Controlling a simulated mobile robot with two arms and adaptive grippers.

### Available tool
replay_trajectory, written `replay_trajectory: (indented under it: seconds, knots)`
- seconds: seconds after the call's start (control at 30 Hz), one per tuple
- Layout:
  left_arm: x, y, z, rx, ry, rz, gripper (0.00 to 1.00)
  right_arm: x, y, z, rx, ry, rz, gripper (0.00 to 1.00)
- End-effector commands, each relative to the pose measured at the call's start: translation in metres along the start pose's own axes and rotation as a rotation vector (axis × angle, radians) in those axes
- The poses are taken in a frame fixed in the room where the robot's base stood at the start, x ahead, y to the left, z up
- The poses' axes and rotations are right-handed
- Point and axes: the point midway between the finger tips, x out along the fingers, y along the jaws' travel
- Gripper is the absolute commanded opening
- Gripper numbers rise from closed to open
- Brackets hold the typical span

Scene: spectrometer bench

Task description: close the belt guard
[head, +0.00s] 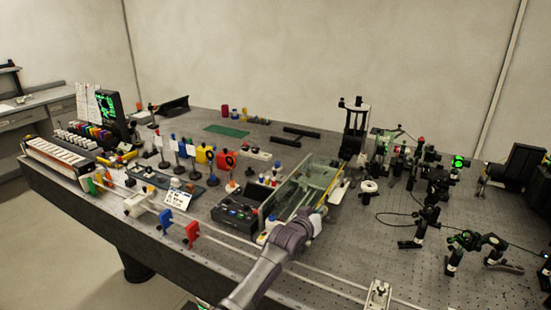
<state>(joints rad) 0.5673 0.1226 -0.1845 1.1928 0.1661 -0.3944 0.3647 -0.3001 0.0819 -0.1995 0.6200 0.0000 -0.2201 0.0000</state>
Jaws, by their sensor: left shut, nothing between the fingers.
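A clear, greenish see-through cover with a yellow edge, which looks like the belt guard (312,177), stands over a pale mechanism near the middle of the bench in the head view. I cannot tell how far it is open. My left gripper (319,214) is at the near right end of this cover, by the yellow edge. It is shut and holds nothing. It is too small to tell whether it touches the cover. My arm hides part of the bench in front. My right gripper is not in view.
A dark control box (238,213) with lit buttons stands left of the cover. A white ring-shaped part (370,187) and black optics mounts (440,180) stand to the right. Red and blue holders (191,234) line the near edge.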

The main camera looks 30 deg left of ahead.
Motion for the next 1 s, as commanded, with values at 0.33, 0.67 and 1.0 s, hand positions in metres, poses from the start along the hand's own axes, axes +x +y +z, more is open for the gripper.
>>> replay_trajectory:
  seconds: [0.33, 0.67, 1.0]
  knots:
    - [0.003, -0.006, 0.012, -0.004, -0.002, 0.000, 0.00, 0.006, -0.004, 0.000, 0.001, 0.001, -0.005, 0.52]
    - [0.003, -0.006, 0.015, -0.004, -0.007, -0.001, 0.00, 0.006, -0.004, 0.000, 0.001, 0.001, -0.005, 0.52]
    - [-0.001, 0.001, -0.016, -0.004, -0.002, -0.001, 0.00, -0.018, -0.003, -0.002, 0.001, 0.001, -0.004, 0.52]
